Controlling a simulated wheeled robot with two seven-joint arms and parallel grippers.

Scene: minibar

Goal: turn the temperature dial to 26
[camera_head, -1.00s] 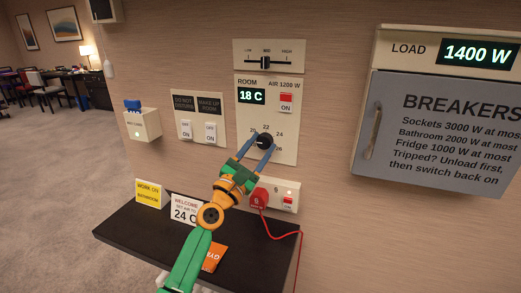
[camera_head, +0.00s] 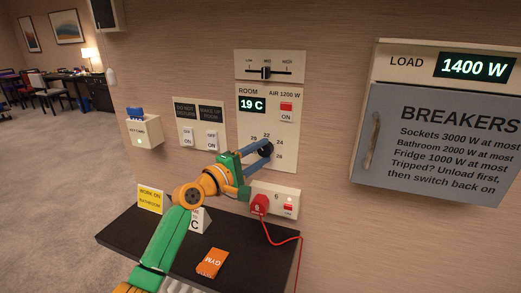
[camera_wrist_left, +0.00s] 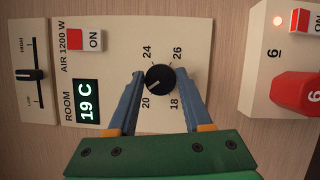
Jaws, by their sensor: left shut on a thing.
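The temperature dial (camera_head: 265,148) is a black round knob on the white room panel (camera_head: 286,132). It also shows in the wrist view (camera_wrist_left: 160,79), ringed by the numbers 18 to 26. A pale mark on it points to the lower left there, towards 20. The room display (camera_head: 252,104) reads 19 C. My left gripper (camera_head: 262,150) is shut on the dial, with its blue fingers on either side and rolled well over in the head view. My right gripper is out of view.
Below are a red plug (camera_head: 260,206) in a socket plate with a red cord, and a dark shelf (camera_head: 250,240) with an orange gym card (camera_head: 212,262). A fan slider (camera_head: 265,72) is above. A breaker box (camera_head: 440,140) stands to the right.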

